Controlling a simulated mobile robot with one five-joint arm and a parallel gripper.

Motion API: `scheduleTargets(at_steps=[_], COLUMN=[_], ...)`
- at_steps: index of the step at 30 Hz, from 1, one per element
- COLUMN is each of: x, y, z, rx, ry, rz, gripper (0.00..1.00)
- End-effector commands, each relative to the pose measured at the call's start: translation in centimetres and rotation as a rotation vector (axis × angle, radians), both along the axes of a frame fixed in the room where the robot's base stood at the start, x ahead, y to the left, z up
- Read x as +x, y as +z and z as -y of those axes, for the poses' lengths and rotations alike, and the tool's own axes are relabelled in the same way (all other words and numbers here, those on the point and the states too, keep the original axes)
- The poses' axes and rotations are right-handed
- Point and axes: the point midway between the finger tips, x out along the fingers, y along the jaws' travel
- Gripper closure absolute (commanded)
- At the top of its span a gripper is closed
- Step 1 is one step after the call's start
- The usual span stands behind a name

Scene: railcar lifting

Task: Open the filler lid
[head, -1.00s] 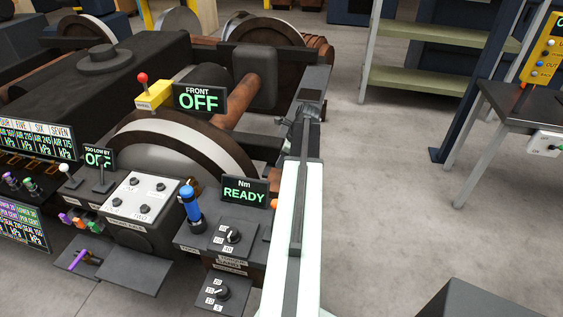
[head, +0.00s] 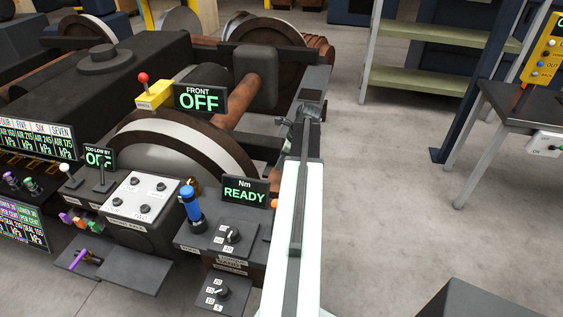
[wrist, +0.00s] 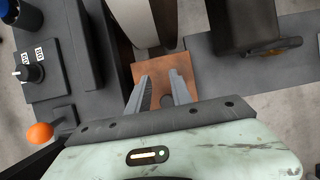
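My gripper (wrist: 160,76) is open in the wrist view, its two grey fingers apart with nothing held between them. I cannot tell whether either is the filler lid. In the head view my arm's end is beside the right side of the wheelset, and the fingertips cannot be made out.
A control panel (head: 220,238) with knobs and a blue handle stands left of my arm. A wheel (head: 175,135) and yellow block (head: 154,95) are behind it. A dark table (head: 515,105) stands at the right. The floor (head: 400,200) between is clear.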

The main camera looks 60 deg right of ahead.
Motion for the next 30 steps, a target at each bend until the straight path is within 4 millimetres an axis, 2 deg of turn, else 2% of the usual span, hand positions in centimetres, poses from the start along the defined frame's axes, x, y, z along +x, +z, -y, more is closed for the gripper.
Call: scheduleTargets(at_steps=[1, 2, 14, 17, 25, 30], x=[0.0, 0.0, -0.2, -0.6, -2.3, -3.0], y=[0.0, 0.0, 0.6, 1.8, 6.6, 7.5], z=[0.0, 0.0, 0.1, 0.2, 0.7, 1.0], rx=[0.000, 0.000, 0.000, 0.000, 0.001, 0.001], ry=[0.000, 0.000, -0.001, -0.002, -0.002, -0.002], rz=[0.000, 0.000, 0.000, 0.000, 0.000, 0.000], gripper=[0.57, 0.51, 0.51, 0.51, 0.51, 0.51])
